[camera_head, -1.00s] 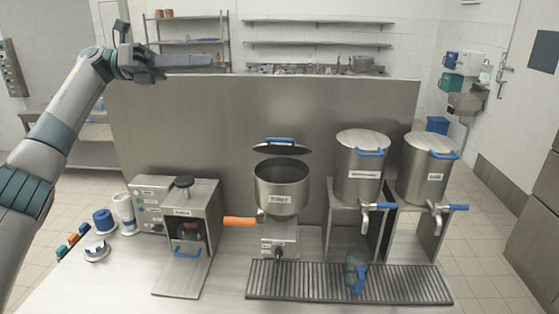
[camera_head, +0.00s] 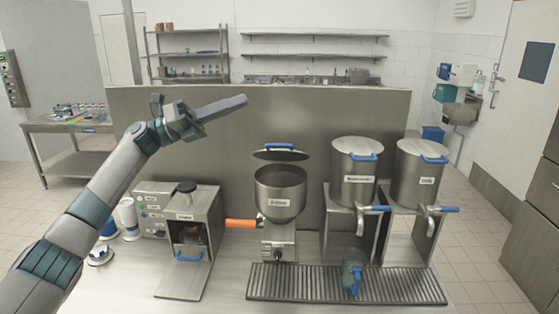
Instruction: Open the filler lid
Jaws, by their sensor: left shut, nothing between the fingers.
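The filler (camera_head: 281,203) is a round metal hopper with a small label, on a metal base with an orange handle (camera_head: 241,223) sticking out to the left. Its lid (camera_head: 281,155), a dark disc with a blue handle, is raised above the hopper, with a gap showing the open top. My left gripper (camera_head: 240,103) is shut and empty, up and to the left of the lid, in front of the steel back panel and apart from the lid. My right gripper is out of view.
Two tall lidded pots (camera_head: 355,170) (camera_head: 419,172) with taps stand on metal stands at the right. A drip grate (camera_head: 318,283) with a blue-handled jug (camera_head: 352,272) lies in front. A metal machine (camera_head: 192,222) with its front door down stands at the left. A steel panel (camera_head: 230,150) rises behind.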

